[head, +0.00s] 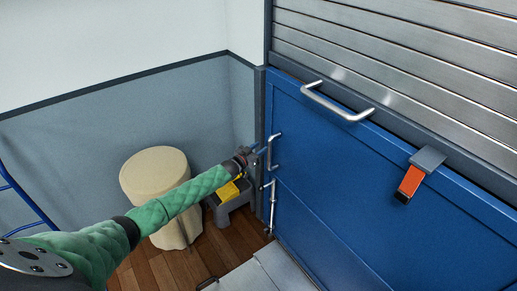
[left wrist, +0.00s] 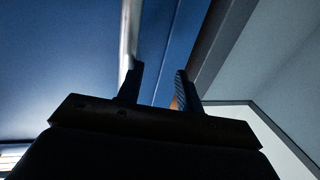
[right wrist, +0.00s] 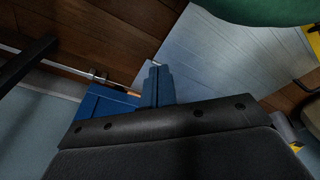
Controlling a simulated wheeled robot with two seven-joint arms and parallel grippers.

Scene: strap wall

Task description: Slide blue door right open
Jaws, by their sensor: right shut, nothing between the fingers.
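The blue door (head: 345,165) fills the right of the head view, with a silver vertical handle (head: 271,152) near its left edge. My left gripper (head: 257,153) is at that handle. In the left wrist view its two fingers (left wrist: 158,88) stand apart, and a pale bar, seemingly the handle (left wrist: 130,38), runs up from the left fingertip. I cannot tell whether the bar lies between the fingers or touches one. My right gripper (right wrist: 157,84) is shut and empty in the right wrist view, and is out of the head view.
A silver horizontal handle (head: 338,102) and an orange strap (head: 410,181) are on the door's upper part. A bolt rod (head: 271,205) is below the vertical handle. A cream round stool (head: 155,178) and a grey crate (head: 232,205) with something yellow stand left of the door.

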